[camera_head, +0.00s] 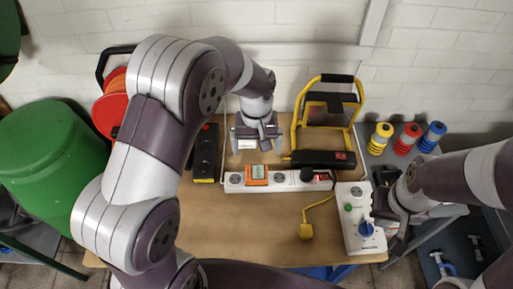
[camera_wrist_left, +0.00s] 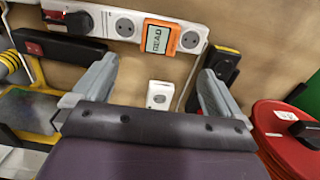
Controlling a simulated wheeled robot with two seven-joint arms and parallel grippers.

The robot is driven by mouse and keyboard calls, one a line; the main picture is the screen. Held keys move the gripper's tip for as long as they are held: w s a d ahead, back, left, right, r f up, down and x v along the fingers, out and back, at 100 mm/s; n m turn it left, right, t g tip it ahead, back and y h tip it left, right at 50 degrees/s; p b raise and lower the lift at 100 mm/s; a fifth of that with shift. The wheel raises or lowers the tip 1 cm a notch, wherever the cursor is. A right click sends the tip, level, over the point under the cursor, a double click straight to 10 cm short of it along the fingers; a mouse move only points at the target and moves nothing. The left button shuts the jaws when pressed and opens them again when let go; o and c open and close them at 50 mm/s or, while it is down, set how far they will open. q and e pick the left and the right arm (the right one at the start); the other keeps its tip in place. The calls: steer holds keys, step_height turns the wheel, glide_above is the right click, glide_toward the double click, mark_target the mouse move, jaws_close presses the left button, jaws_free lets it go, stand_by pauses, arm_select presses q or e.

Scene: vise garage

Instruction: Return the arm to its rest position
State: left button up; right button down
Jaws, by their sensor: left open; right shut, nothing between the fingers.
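My left arm reaches across the wooden workbench (camera_head: 200,235). My left gripper (camera_head: 258,137) is open near the back of the bench, pointing down. In the left wrist view its two fingers (camera_wrist_left: 156,88) are spread apart with nothing gripped. A small white socket box (camera_wrist_left: 159,96) shows between and beyond them; I cannot tell its distance from the fingertips. My right gripper (camera_head: 388,205) is at the bench's right side, beside a white control box (camera_head: 352,205) with a green button and blue knob. It is shut and empty; its fingertips are partly hidden, and I cannot tell whether it touches the box.
A white power strip (camera_head: 284,181) carries an orange meter (camera_head: 257,173). A yellow-framed work lamp (camera_head: 328,105), black power strip (camera_head: 206,153) and yellow plug (camera_head: 306,231) are nearby. A green barrel (camera_head: 45,150) and red cable reel (camera_head: 108,110) stand left. Coloured spools (camera_head: 406,139) stand right.

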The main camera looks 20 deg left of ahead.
stand_by(0.3)
arm_select(q)
steer(key=s+a+r+m, duration=0.1)
steer(key=s+a, duration=0.1)
steer(key=s, duration=0.4)
steer(key=s+a+r+m+t, duration=0.1)
steer(key=s+a+m, duration=0.1)
steer(key=s, duration=0.5)
steer(key=shift+s+a+r, duration=0.3)
steer(key=shift+a+r, duration=0.1)
steer(key=shift+a, duration=0.35)
steer(key=shift+s, duration=0.1)
